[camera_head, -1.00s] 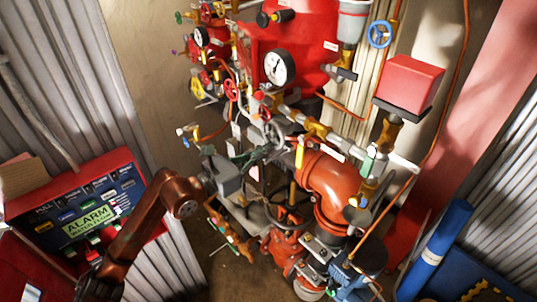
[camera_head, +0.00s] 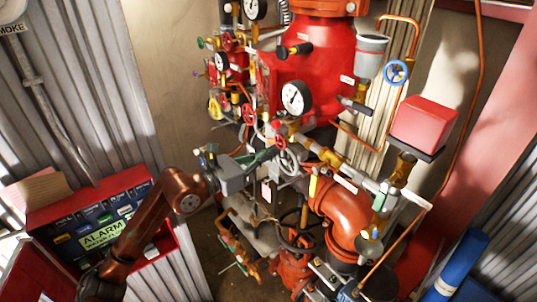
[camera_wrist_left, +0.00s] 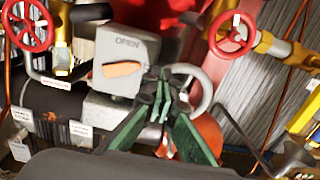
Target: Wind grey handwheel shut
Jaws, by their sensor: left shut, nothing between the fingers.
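The grey handwheel (camera_head: 289,161) stands on the pipework near the middle of the head view. It also shows in the left wrist view (camera_wrist_left: 208,88), where its right rim is visible and my fingers cover part of its left side. My left gripper (camera_head: 273,149) comes in from the left and its tips are at the wheel. In the left wrist view my green-sided fingers (camera_wrist_left: 160,84) are together with nothing held between them. Whether they touch the rim or a spoke I cannot tell. My right gripper is out of view.
A grey box marked OPEN with an orange pointer (camera_wrist_left: 123,69) sits close left of my fingers. Red handwheels (camera_wrist_left: 231,34) flank it. A large orange pipe elbow (camera_head: 345,212) lies right of the grey wheel. The alarm panel (camera_head: 100,215) is at left.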

